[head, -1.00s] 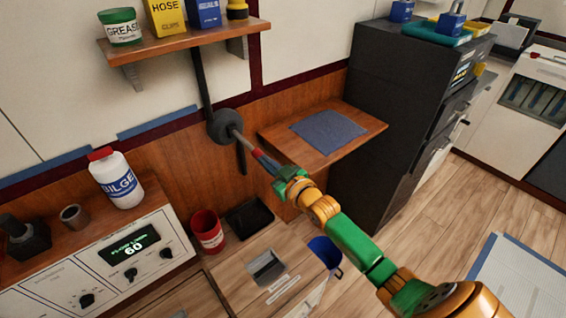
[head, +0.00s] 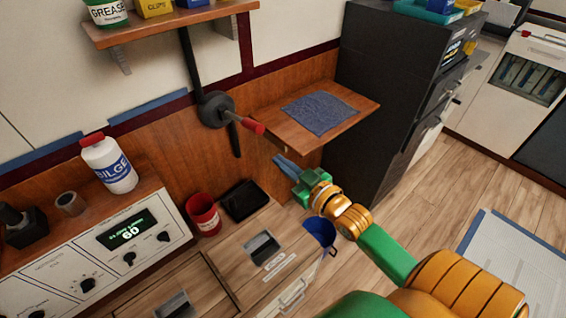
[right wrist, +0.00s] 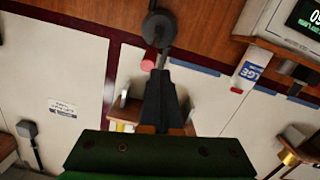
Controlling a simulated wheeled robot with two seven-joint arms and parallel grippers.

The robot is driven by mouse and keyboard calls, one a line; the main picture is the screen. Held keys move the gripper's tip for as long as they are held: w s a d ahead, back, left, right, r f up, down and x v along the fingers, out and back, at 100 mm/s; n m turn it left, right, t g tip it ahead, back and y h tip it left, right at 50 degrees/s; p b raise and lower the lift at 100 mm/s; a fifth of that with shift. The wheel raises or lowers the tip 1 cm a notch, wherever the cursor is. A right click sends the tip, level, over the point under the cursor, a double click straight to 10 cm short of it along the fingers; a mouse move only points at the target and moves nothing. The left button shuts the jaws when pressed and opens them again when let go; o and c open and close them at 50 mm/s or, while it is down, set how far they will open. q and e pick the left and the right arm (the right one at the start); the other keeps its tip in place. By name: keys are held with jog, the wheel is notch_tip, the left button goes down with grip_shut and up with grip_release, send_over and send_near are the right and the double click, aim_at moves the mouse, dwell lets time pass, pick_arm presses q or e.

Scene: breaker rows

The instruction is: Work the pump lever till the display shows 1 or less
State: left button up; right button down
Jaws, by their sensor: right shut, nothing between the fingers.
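The pump lever (head: 246,124) has a red grip and sticks out from a dark round hub on the wood-panelled wall; its red end also shows in the right wrist view (right wrist: 149,60). The display (head: 127,230) on the white panel reads 60. My right gripper (head: 278,160) is shut and empty, apart from the lever, below and to the right of its red grip. In the right wrist view the closed dark fingers (right wrist: 160,78) point toward the hub (right wrist: 159,27). My left gripper is not in view.
A wooden wall shelf (head: 274,128) with a blue cloth (head: 321,112) is just right of the lever. A red cup (head: 204,214) and black tray (head: 243,200) stand below on the counter. A dark cabinet (head: 380,90) stands at the right.

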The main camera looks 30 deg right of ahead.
jog(key=w+a+r+n+g+y+p, duration=0.25)
jog(key=w+a+r, duration=0.25)
jog(key=r, duration=0.4)
jog(key=d+r+m+g+h+p, duration=0.2)
jog(key=d+r+h, duration=0.1)
jog(key=d+r, duration=0.2)
jog(key=shift+s, duration=0.25)
jog(key=shift+w+f+m, duration=0.1)
jog(key=shift+m, duration=0.15)
jog(key=p, duration=0.2)
send_over(257, 125)
jog(key=a, duration=0.1)
notch_tip(257, 125, down, 4)
jog(key=shift+w+r, duration=0.1)
jog(key=shift+w, duration=0.05)
jog(key=f, duration=0.2)
jog(key=f+p, duration=0.1)
jog(key=shift+w+d+f, duration=0.1)
jog(key=shift+d+f, duration=0.15)
jog(key=shift+f, duration=0.15)
jog(key=shift+s+d+f, duration=0.2)
jog(key=shift+s+f, duration=0.05)
jog(key=shift+f, duration=0.15)
